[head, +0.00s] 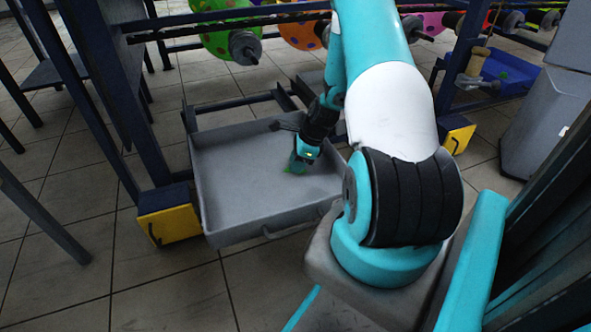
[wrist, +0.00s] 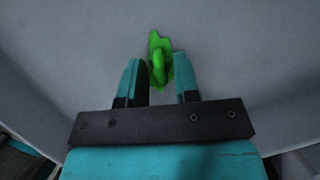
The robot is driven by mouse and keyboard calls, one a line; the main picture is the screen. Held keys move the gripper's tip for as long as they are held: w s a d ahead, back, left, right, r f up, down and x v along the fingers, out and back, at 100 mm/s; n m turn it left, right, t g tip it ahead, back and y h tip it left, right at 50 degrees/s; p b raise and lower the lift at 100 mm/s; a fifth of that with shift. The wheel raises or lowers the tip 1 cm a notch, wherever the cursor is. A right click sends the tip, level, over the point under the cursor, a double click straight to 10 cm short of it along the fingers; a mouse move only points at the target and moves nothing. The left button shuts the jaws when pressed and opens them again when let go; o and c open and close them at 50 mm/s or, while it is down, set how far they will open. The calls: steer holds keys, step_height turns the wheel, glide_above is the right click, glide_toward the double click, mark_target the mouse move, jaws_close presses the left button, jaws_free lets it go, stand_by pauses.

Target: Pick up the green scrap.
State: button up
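The green scrap (wrist: 160,62) is a small, crumpled bright green piece on the grey floor of a shallow metal tray (head: 232,180). In the wrist view it lies between and just beyond the tips of my gripper (wrist: 160,72). The two teal fingers are apart, with a visible gap on either side of the scrap. In the head view my gripper (head: 303,160) reaches down into the right part of the tray, and only a bit of green (head: 292,170) shows beside it. Whether the fingertips touch the tray floor cannot be told.
The tray's raised walls surround my gripper. Yellow blocks (head: 170,216) and dark blue frame legs (head: 95,90) flank the tray. A blue bin (head: 510,72) and a grey cabinet (head: 540,110) stand at right.

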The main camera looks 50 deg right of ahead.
jaws_close()
step_height(320, 180, up, 20)
steer(key=p, duration=1.1)
